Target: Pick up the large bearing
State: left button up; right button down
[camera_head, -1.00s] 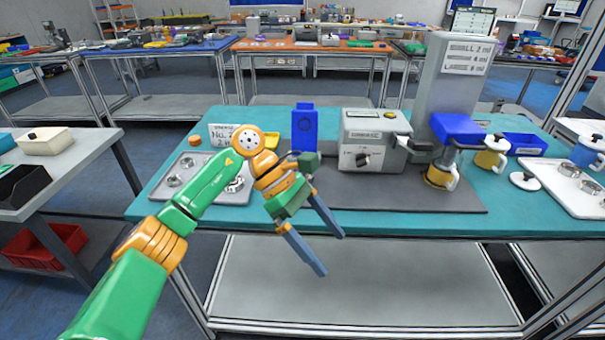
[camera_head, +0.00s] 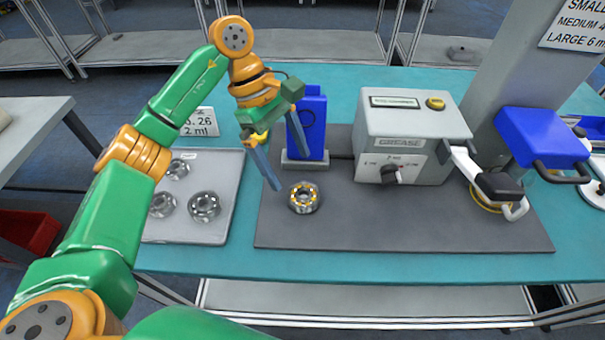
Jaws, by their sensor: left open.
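A bearing with yellowish parts in its ring (camera_head: 304,208) lies flat on the dark mat (camera_head: 390,225), in front of the blue upright device. Several steel bearings lie on the grey tray (camera_head: 190,233) at left; the front right one (camera_head: 205,206) looks the biggest there. I cannot tell for sure by size which one is the large bearing. My left gripper (camera_head: 290,171) is open and empty, its fingers pointing down above and just behind the bearing on the mat. It partly overlaps the blue device. My right gripper is out of view.
The blue device (camera_head: 313,122) stands close to the left gripper. A grey grease machine (camera_head: 415,130) with a lever stands right of it, and a blue-topped dispenser (camera_head: 540,135) further right. A number card (camera_head: 205,122) stands behind the tray. The mat's front middle is clear.

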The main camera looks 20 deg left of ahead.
aim_at(304, 196)
pick_arm(q)
jog(key=shift+s+d+f+p, duration=0.85)
jog(key=shift+s+d+f, duration=0.15)
jog(key=shift+d, duration=0.05)
jog(key=x, duration=0.2)
jog(key=shift+d+f, duration=0.1)
jog(key=shift+f, duration=0.2)
jog(key=shift+w+f, duration=0.2)
jog(key=c, duration=1.6)
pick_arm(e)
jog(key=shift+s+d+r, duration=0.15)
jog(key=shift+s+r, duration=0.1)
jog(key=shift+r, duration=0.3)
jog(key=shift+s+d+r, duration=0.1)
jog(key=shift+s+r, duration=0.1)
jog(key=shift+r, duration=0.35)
